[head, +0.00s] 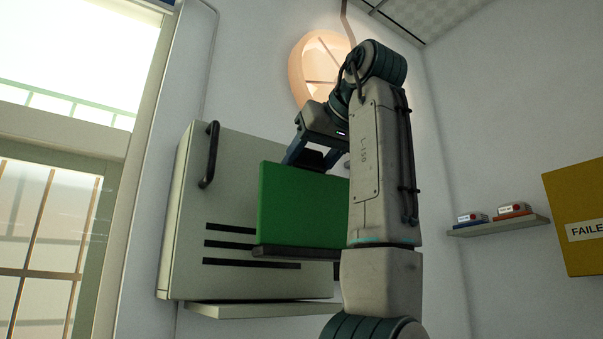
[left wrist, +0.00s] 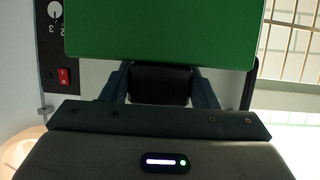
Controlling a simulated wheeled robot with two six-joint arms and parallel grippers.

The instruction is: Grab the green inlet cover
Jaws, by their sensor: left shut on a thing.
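The green inlet cover (head: 302,208) is a flat green panel in front of the light grey cabinet in the head view. A dark ledge runs along its lower edge; I cannot tell whether the two touch. My left gripper (head: 311,160) is at the cover's top edge, shut on the cover's dark grip part. In the left wrist view the green cover (left wrist: 160,32) fills the top middle, and my left gripper (left wrist: 160,85) has a finger on each side of the dark block below it. My arm hides the cover's right side in the head view. My right gripper is not seen.
The grey cabinet (head: 235,160) has a dark handle (head: 209,155) and dark slots. A pale shelf (head: 260,309) is below it. A wall shelf (head: 499,225) with small boxes and a yellow bin (head: 580,205) are at right. The left wrist view shows a red switch (left wrist: 64,76) and a dial.

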